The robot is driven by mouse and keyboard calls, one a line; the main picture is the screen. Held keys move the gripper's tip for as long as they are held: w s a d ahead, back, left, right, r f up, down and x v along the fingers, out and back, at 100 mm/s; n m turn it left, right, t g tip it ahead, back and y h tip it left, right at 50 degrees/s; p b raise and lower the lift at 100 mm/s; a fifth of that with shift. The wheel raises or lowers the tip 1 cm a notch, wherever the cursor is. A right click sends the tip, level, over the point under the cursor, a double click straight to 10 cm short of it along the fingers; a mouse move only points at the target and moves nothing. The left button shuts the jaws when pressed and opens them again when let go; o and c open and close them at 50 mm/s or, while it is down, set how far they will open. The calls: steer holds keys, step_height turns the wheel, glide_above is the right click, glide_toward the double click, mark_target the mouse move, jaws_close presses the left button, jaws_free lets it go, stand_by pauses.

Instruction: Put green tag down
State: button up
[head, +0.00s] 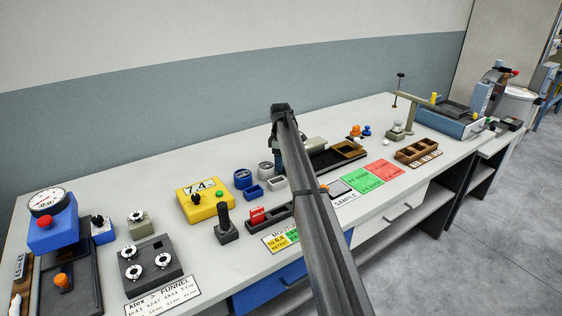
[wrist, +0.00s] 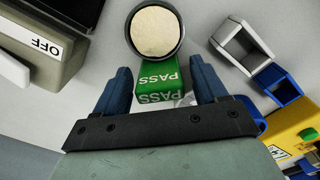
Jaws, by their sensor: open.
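The green tag (wrist: 158,82) shows in the wrist view, with "PASS" in white on two of its faces. It sits right beside a round grey pot (wrist: 183,35) with a cream-coloured top; I cannot tell whether they touch. My gripper (wrist: 159,68) is open, its blue fingers on either side of the tag, with narrow gaps showing. In the head view my gripper (head: 277,158) is low over the back of the bench, and the tag cannot be made out there. A red tag (head: 258,215) stands in a dark holder (head: 279,215).
Next to the pot are a grey square bin (wrist: 243,47) and a blue one (wrist: 277,83). A yellow box (head: 205,203) stands left of them. A grey device marked OFF (wrist: 50,45) is close on the other side. Bare bench lies behind my gripper.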

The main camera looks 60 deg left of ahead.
steer(key=shift+r, duration=0.1)
step_height(320, 180, up, 12)
steer(key=shift+f, duration=0.2)
steer(key=shift+r, duration=0.25)
steer(key=c, duration=0.4)
steer(key=shift+c, duration=0.2)
